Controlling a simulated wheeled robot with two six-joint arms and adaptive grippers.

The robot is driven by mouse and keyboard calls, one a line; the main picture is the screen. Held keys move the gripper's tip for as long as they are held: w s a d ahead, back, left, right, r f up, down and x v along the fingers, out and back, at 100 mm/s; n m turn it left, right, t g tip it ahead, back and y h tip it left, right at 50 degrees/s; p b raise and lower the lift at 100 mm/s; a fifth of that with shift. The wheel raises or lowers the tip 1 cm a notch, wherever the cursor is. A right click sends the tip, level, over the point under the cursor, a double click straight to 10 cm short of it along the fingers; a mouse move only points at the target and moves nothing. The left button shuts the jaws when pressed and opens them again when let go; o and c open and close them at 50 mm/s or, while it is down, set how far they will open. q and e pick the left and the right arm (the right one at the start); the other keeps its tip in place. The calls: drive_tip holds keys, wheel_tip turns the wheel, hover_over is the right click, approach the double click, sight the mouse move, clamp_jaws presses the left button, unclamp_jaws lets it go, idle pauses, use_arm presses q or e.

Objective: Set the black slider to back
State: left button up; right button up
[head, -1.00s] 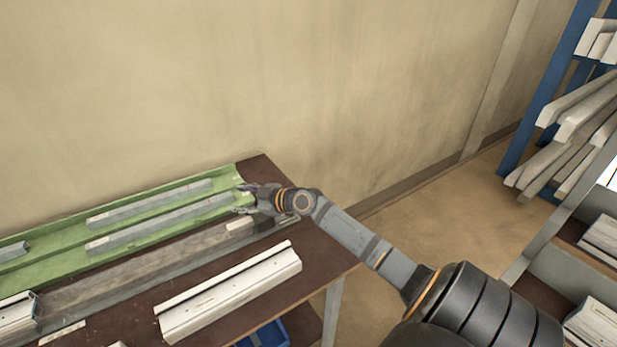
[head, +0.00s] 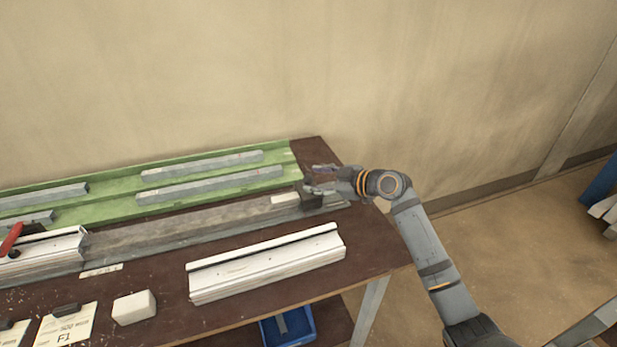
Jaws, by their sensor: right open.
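A small dark block (head: 311,201), which looks like the black slider, sits at the right end of the long grey rail (head: 190,232). My right gripper (head: 317,178) is open, with its fingers pointing left, above and just behind the dark block. The lower finger overlaps the block's top in the picture; I cannot tell whether they touch. Nothing shows between the fingers. My left gripper is out of view.
A green tray (head: 110,183) with several grey bars lies behind the rail. A white block (head: 285,199) is on the rail beside the dark block. A white profile (head: 265,264) lies in front. A red-handled clamp (head: 11,240) is at left, a blue bin (head: 290,328) below.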

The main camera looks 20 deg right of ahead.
sight(311, 179)
drive_tip(key=shift+x, duration=1.75)
clamp_jaws()
